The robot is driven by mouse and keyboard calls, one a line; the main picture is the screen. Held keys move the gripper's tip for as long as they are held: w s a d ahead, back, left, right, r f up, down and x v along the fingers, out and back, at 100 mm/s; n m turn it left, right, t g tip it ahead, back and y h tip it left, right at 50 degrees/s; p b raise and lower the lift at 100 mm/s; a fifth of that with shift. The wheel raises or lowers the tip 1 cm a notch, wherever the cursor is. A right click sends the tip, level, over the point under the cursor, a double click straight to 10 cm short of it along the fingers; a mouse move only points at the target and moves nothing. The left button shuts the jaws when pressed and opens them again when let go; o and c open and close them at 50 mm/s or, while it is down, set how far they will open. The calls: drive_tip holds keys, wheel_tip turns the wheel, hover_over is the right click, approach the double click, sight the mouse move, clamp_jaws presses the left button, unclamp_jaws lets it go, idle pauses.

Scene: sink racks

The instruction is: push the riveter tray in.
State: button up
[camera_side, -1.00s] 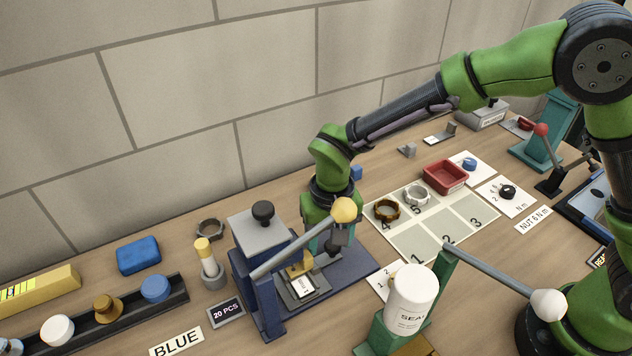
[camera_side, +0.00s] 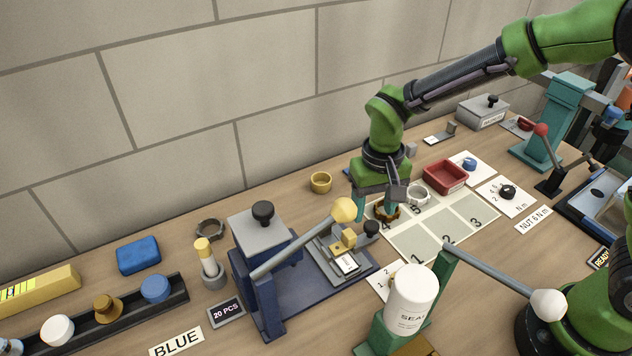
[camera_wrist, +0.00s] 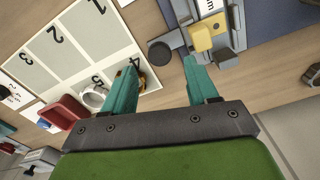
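The riveter (camera_side: 262,232) is a dark blue press with a grey top and a yellow-ball lever. Its grey tray (camera_side: 322,262) sticks out to the right along the blue base, with a yellow block and a small white-faced part on it. The tray's black knob (camera_side: 371,228) is at its outer end. The tray (camera_wrist: 226,62) and knob (camera_wrist: 160,53) also show in the wrist view. My gripper (camera_side: 375,208) is open and empty, its teal fingers apart just above the knob. In the wrist view my gripper (camera_wrist: 161,68) has the knob beyond and between its fingertips.
A numbered mat (camera_side: 425,235) with a brown nut (camera_side: 387,211) and silver nut (camera_side: 418,193) lies right of the tray, close to my fingers.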

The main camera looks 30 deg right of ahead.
wheel_tip(320, 180, up, 13)
drive_tip(key=s+d+r+t+y, duration=0.2)
drive_tip(key=s+d+t, duration=0.4)
drive_tip(key=s+d, duration=0.4)
drive_tip(key=shift+s+r, duration=0.55)
drive_tip(key=shift+s, duration=0.5)
drive_tip(key=shift+d, duration=0.1)
drive_tip(key=shift+m, duration=0.3)
